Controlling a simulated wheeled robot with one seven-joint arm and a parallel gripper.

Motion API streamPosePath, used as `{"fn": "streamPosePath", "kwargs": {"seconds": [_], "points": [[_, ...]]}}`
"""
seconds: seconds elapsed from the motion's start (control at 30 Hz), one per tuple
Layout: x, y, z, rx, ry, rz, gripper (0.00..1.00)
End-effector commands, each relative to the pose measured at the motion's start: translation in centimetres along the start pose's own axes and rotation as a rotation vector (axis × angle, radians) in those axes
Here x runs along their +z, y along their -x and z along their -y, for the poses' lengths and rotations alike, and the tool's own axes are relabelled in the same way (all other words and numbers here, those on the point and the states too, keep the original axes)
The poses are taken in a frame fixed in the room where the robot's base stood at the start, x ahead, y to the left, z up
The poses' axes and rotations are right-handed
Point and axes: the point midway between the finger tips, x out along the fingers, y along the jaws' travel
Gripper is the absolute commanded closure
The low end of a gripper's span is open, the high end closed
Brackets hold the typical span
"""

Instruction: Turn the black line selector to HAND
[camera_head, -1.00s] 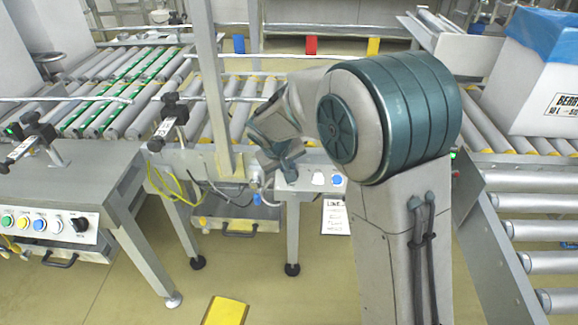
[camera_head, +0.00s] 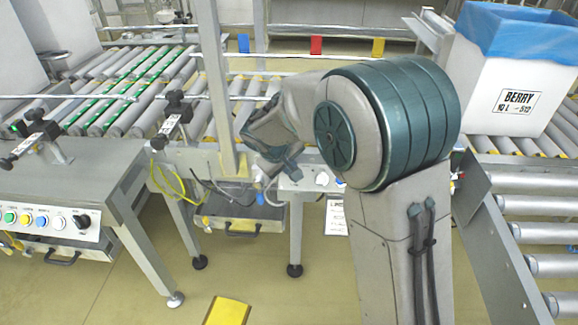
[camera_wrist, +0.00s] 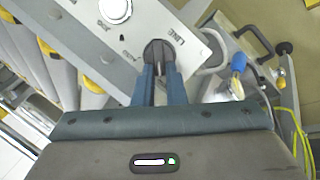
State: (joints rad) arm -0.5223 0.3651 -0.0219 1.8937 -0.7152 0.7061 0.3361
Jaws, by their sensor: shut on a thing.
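The black line selector (camera_wrist: 158,52) is a round knob on a light grey panel (camera_wrist: 190,42) in the wrist view, close to the printed word LINE. My gripper (camera_wrist: 161,72) has its two blue fingers on either side of the knob and is shut on it. The knob's ridge shows between the fingertips; I cannot tell for sure which printed mark it points to. In the head view my gripper (camera_head: 278,160) is at the left end of the middle control panel, and the selector is hidden behind it.
A white knob (camera_wrist: 115,8) is on the same panel. A blue-tipped fitting (camera_wrist: 238,62) and a grey hose are to the right of my fingers. Another panel with coloured buttons (camera_head: 40,221) is at left. A BERRY box (camera_head: 515,85) with blue liner stands on the right rollers.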

Motion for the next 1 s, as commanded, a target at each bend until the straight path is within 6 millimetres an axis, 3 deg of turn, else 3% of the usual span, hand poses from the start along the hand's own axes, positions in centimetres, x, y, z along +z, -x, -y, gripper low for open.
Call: {"fn": "streamPosePath", "kwargs": {"seconds": [0.03,0.1,0.7,0.87,1.0], "points": [[0.6,-0.5,0.2,-0.002,0.003,0.017,0.81],[0.6,-0.5,0.2,-0.002,0.002,0.017,0.67],[0.1,0.1,0.1,-0.001,0.002,0.003,0.67],[0.0,2.1,0.0,-0.001,0.001,0.002,0.67],[0.0,5.2,-0.1,0.0,0.002,0.0,0.67]]}}
